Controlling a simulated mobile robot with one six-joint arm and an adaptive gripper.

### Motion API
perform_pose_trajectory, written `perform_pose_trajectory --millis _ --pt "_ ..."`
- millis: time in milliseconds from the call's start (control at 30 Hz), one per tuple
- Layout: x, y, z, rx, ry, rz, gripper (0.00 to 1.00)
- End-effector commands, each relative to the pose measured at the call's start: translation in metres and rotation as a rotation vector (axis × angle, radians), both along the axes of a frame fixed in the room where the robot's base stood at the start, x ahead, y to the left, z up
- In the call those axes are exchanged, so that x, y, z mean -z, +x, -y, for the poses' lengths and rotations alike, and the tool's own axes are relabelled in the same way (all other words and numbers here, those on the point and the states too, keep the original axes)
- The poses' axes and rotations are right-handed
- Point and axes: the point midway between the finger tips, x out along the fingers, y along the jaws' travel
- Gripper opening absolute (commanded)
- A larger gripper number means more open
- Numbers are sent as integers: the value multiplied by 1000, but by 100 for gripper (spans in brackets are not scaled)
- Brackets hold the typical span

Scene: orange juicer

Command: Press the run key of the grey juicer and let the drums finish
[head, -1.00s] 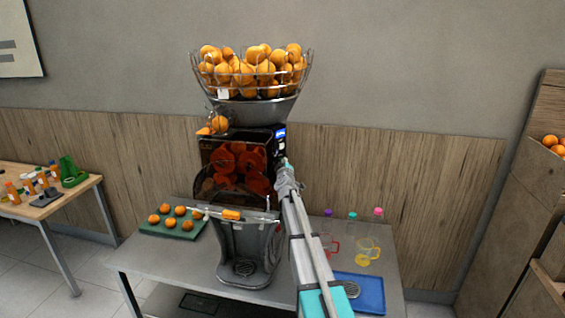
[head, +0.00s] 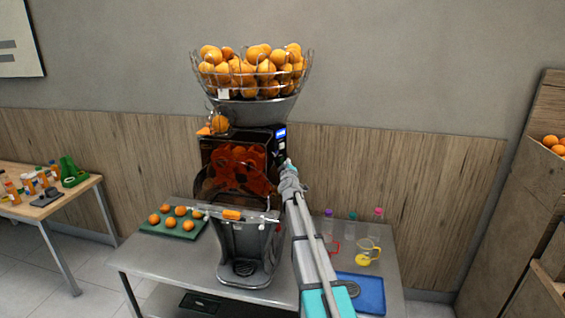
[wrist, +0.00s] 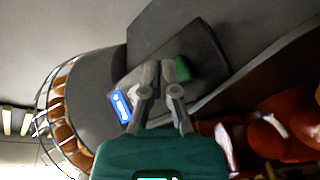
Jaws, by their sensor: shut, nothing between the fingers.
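The grey juicer (head: 243,240) stands on the metal table under a wire basket of oranges (head: 250,68). Its orange-red drums (head: 237,165) show behind the dark front cover. A lit blue display (head: 281,133) is at the upper right of its front, and also shows in the wrist view (wrist: 121,106). My gripper (head: 287,165) is shut and empty, just below the display at the panel's right side. In the wrist view my fingertips (wrist: 160,67) are close to the dark panel, beside a green key (wrist: 182,68) they partly hide. I cannot tell whether they touch it.
A green tray (head: 150,231) with several oranges lies left of the juicer. A jug with yellow juice (head: 366,255), a red-handled jug (head: 333,248), capped bottles (head: 377,215) and a blue tray (head: 372,300) are on the right, beside my arm.

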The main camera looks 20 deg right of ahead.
Motion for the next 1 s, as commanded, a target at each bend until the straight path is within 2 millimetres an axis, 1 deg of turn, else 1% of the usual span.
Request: perform_pose_trajectory --millis 267,800,1000 --pt "0 -3 1 0 1 0 0" --pt "0 -35 17 0 -1 0 0" --pt "0 -44 21 0 1 0 0"
